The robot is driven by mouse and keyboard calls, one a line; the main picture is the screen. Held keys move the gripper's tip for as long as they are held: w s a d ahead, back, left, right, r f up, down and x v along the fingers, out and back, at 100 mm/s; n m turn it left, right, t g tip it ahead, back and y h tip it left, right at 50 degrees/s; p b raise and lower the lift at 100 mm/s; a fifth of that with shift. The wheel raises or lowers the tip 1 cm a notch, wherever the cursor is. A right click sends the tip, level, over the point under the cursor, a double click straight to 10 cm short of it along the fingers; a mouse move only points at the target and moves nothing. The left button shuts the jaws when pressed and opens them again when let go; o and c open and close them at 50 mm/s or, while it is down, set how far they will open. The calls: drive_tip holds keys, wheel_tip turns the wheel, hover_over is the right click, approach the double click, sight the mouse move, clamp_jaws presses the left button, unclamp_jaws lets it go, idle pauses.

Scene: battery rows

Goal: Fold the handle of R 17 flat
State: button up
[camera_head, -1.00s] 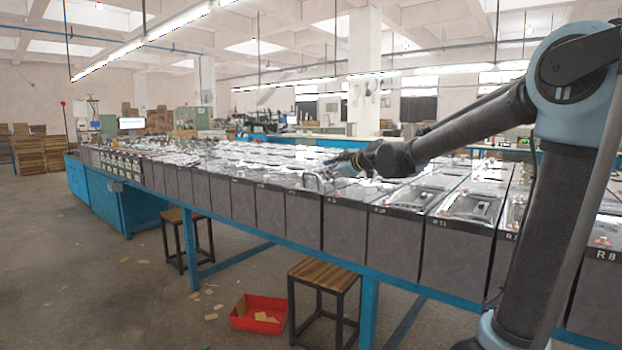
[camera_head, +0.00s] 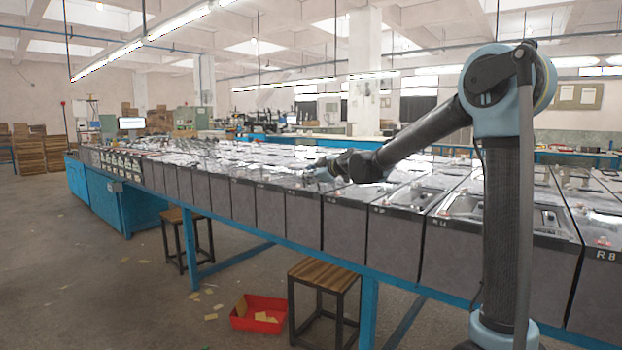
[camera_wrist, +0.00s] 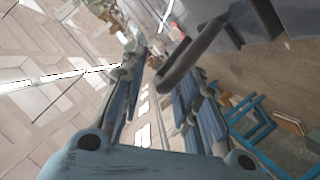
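My gripper (camera_head: 321,172) is low over the front row of batteries in the head view. In the wrist view its two blue-grey fingers (camera_wrist: 162,75) are apart. A dark grey looped battery handle (camera_wrist: 190,55) stands out from a battery there and reaches in between the fingers, nearer the right one. I cannot tell whether it touches that finger. No label reading R 17 is legible, so I cannot confirm which battery this handle belongs to. In the head view the handle is hard to make out beside the gripper.
Grey batteries stand packed along a blue bench; the one labelled R 8 (camera_head: 606,256) is at far right. Other handles, such as this one (camera_head: 465,205), lie low on the tops. Wooden stools (camera_head: 325,274) and a red box (camera_head: 259,314) stand on the floor in front.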

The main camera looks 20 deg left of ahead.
drive_tip(key=shift+w+a, duration=0.1)
drive_tip(key=shift+a, duration=0.05)
clamp_jaws()
drive_tip(key=shift+f, duration=0.1)
idle(0.3)
